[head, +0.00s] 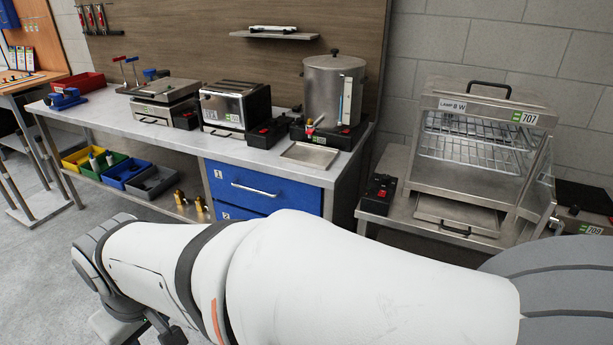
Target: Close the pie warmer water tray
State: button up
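The pie warmer (482,98) is a steel cabinet labelled 707, on a steel stand at the right. Its glass door (541,178) hangs open to the right, and wire racks show inside. The water tray (457,211) is a flat metal tray with a dark handle (455,229), sticking out at the front below the cabinet. My gripper (152,332) is only partly in view at the bottom left, far from the tray. Its fingertips are cut off or hidden, so whether it is open or shut cannot be told.
My white arm spans the foreground. A bench (185,141) at the left holds a toaster (235,106), an urn (334,88) and a shallow metal tray (310,155). A dark box (380,187) with red controls stands left of the warmer.

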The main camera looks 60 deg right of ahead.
aim_at(478, 220)
jog(key=z, duration=3.1)
jog(key=k, duration=1.15)
jog(key=u, duration=0.25)
jog(key=i, duration=1.7)
jog(key=z, duration=0.5)
